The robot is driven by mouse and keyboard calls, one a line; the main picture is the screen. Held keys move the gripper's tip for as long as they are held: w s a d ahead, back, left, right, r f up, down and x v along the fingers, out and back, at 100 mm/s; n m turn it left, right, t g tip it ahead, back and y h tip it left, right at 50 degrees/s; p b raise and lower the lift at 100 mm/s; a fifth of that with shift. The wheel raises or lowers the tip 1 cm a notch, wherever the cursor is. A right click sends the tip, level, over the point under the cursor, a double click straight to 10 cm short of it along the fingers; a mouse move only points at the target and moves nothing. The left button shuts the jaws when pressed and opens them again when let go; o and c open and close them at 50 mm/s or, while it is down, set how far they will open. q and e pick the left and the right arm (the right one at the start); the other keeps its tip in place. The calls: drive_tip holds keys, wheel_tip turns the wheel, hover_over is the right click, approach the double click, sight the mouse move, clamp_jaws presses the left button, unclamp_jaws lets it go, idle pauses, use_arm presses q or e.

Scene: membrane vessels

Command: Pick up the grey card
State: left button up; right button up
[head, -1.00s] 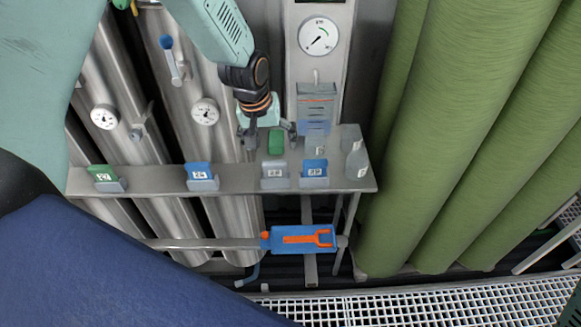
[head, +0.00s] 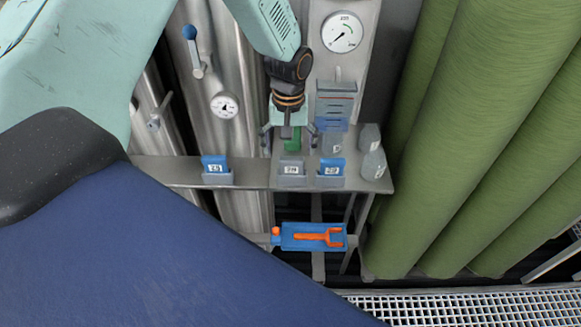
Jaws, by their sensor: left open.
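The grey card (head: 291,164) stands upright in a small grey holder on the metal shelf, with a white label on its front. My left gripper (head: 289,133) is open and points down above and behind the grey card, apart from it in the picture. A green item (head: 293,142) shows between its fingers; I cannot tell whether they touch it. My right gripper is not in view.
Blue cards stand in holders left (head: 214,164) and right (head: 331,167) of the grey card. Grey bottles (head: 374,163) stand at the shelf's (head: 255,172) right end. A blue panel with an orange handle (head: 318,237) is below. Green columns (head: 470,130) rise at the right.

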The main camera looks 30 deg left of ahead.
sight(292, 159)
use_arm(q)
drive_tip(key=f, duration=0.2)
drive_tip(key=d+f, duration=0.1)
drive_tip(key=shift+w+f, duration=0.15)
drive_tip(key=shift+f, duration=0.5)
drive_tip(key=shift+a, duration=0.3)
drive_tip(key=shift+d, duration=0.25)
drive_tip(key=c, duration=0.4)
drive_tip(key=shift+a, duration=0.2)
drive_tip(key=c, duration=0.6)
drive_tip(key=shift+d, duration=0.15)
drive_tip(key=shift+c, duration=0.8)
